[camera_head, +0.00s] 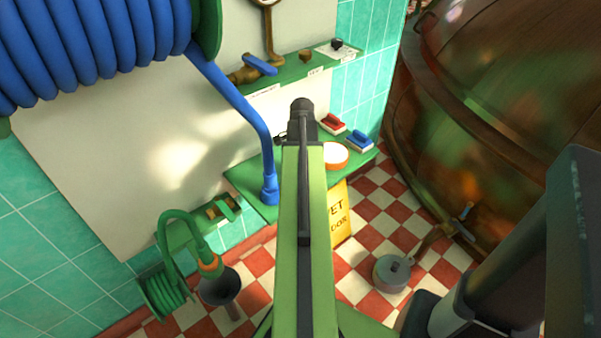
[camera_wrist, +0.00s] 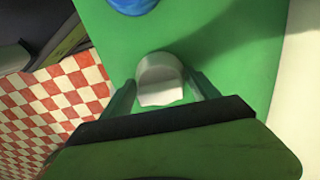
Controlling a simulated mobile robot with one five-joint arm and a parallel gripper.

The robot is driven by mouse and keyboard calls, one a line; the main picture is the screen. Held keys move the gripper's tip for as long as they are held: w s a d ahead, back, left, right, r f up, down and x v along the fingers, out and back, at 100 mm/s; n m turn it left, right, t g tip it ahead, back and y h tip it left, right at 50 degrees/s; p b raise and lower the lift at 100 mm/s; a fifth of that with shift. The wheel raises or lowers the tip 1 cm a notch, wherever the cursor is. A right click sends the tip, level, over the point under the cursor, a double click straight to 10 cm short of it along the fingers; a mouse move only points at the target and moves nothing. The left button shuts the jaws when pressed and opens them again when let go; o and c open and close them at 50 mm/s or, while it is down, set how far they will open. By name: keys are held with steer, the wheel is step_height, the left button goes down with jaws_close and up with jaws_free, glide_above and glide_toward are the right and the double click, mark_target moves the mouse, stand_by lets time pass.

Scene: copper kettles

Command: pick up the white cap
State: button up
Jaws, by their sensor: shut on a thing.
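The white cap (camera_wrist: 160,78) shows in the wrist view, a small pale piece with a rounded far side, over a green shelf top (camera_wrist: 225,40). My gripper (camera_wrist: 163,92) is shut on it, with one finger at each side. I cannot tell whether the cap touches the shelf or is just above it. In the head view my own arm covers the cap and my fingers, over the green shelf (camera_head: 243,178) by the wall.
An orange-rimmed round white item (camera_head: 335,155), a red block (camera_head: 331,124) and a blue block (camera_head: 359,140) sit right of my arm. A blue hose (camera_head: 238,105) hangs left. A yellow sign (camera_head: 341,212) stands below. A big copper kettle (camera_head: 480,130) fills the right.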

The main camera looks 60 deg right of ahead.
steer(key=c, duration=0.3)
steer(key=shift+c, duration=0.2)
steer(key=shift+r+p, duration=0.55)
steer(key=shift+r, duration=0.05)
step_height(320, 180, up, 4)
steer(key=p, duration=0.4)
steer(key=s+r+p, duration=0.5)
steer(key=s, duration=0.6)
steer(key=shift+s+d+r+p, duration=0.35)
steer(key=shift+d+r+p, duration=0.05)
steer(key=shift+d, duration=0.05)
